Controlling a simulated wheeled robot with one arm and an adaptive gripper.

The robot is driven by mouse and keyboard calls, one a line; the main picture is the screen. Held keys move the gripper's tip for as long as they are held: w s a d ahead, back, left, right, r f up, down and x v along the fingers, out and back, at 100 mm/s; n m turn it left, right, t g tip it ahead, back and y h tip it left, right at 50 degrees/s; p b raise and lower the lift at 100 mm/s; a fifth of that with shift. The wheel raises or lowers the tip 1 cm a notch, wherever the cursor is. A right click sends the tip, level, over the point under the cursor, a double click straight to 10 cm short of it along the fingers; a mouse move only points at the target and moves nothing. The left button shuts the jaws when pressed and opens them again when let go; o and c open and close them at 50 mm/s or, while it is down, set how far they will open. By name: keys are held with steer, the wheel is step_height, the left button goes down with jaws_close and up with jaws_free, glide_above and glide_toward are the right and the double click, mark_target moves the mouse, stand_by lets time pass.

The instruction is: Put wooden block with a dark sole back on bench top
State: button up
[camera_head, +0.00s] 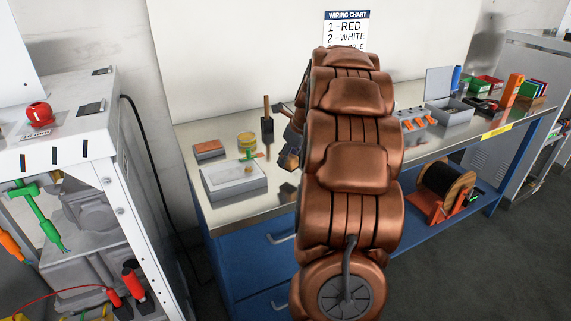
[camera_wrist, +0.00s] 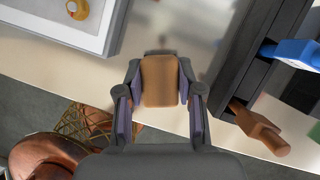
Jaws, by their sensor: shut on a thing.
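The wooden block (camera_wrist: 160,82) is tan and sits between the two fingers of my gripper (camera_wrist: 161,92) in the wrist view. My gripper is shut on it from both sides. In the head view the block (camera_head: 289,159) shows small and dark-sided beside my copper arm, over the left part of the bench top (camera_head: 225,135). A dark patch lies on the bench below it, and the block appears to be held above the surface. Its dark sole is not clearly visible in the wrist view. My arm hides the middle of the bench.
A dark slotted holder (camera_wrist: 243,70) is close on the wrist view's right, near a wooden handle (camera_wrist: 262,131).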

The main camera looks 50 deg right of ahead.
steer(key=shift+w, duration=0.55)
steer(key=shift+f, duration=1.9)
steer(key=o, duration=1.1)
steer(key=shift+r, duration=0.1)
steer(key=v, duration=1.2)
